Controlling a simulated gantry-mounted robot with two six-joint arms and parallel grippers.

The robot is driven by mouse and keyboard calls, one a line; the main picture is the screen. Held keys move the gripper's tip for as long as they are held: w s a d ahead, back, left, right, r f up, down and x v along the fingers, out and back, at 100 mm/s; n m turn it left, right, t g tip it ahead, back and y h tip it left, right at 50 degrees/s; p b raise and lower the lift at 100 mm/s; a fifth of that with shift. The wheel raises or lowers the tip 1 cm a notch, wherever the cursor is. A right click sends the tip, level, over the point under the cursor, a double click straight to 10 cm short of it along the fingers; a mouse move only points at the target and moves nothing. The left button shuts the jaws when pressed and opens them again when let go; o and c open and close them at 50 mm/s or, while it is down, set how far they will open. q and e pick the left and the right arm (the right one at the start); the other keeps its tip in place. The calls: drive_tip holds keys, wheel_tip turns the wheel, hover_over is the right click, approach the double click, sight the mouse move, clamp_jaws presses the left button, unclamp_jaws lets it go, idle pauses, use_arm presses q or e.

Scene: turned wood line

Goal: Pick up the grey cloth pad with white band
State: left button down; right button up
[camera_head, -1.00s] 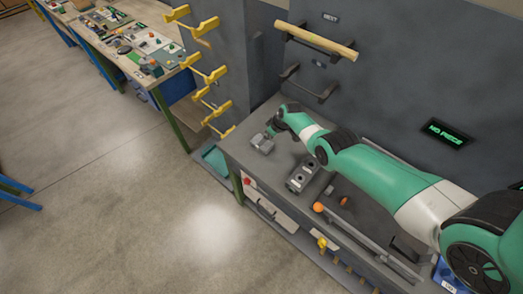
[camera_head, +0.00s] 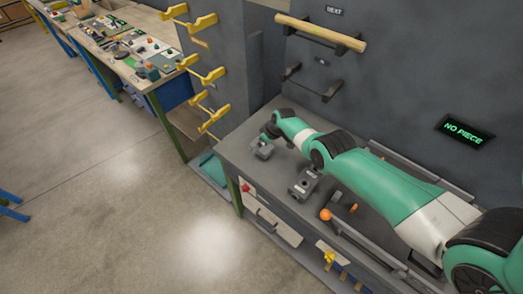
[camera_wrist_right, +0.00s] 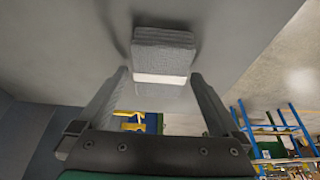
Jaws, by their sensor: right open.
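The grey cloth pad (camera_wrist_right: 164,52) with its white band (camera_wrist_right: 160,78) shows in the right wrist view, on a grey surface just beyond my fingertips. My right gripper (camera_wrist_right: 160,75) is open, with its two fingers apart on either side of the pad's near end in the picture. I cannot tell whether they touch it. In the head view my right gripper (camera_head: 262,151) is over the left end of the grey bench. I cannot make out the pad there. My left gripper is not in view.
The grey bench (camera_head: 232,146) carries a grey metal block (camera_head: 303,184) and an orange ball-ended lever (camera_head: 325,214). A wooden rod (camera_head: 320,32) rests on wall hooks above. Yellow hooks (camera_head: 205,76) stick out at the panel's left. A "NO PIECE" display (camera_head: 464,130) is lit.

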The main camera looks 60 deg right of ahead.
sight(263, 147)
drive_tip(key=shift+f, duration=0.2)
idle(0.4)
drive_tip(key=c, duration=1.2)
drive_tip(key=shift+r, duration=0.45)
wheel_tip(263, 147, up, 4)
drive_tip(key=p, duration=0.5)
drive_tip(key=shift+s+r, duration=0.1)
drive_tip(key=shift+r, duration=0.05)
drive_tip(key=s+a+r+p, duration=0.2)
drive_tip(key=s+p, duration=0.1)
drive_tip(key=p, duration=0.4)
drive_tip(key=s+a+r+p, duration=0.3)
drive_tip(key=s+p, duration=0.1)
drive_tip(key=p, duration=0.3)
drive_tip(key=s+a+r+p, duration=0.2)
drive_tip(key=s+r+p, duration=0.1)
drive_tip(key=p, duration=0.4)
drive_tip(key=shift+s+a+r+p, duration=0.1)
drive_tip(key=shift+s+a+p, duration=0.1)
drive_tip(key=shift+s, duration=0.2)
drive_tip(key=shift+s+a+r+p, duration=0.1)
drive_tip(key=shift+s+a+p, duration=0.1)
drive_tip(key=shift+s, duration=0.15)
drive_tip(key=shift+d, duration=0.1)
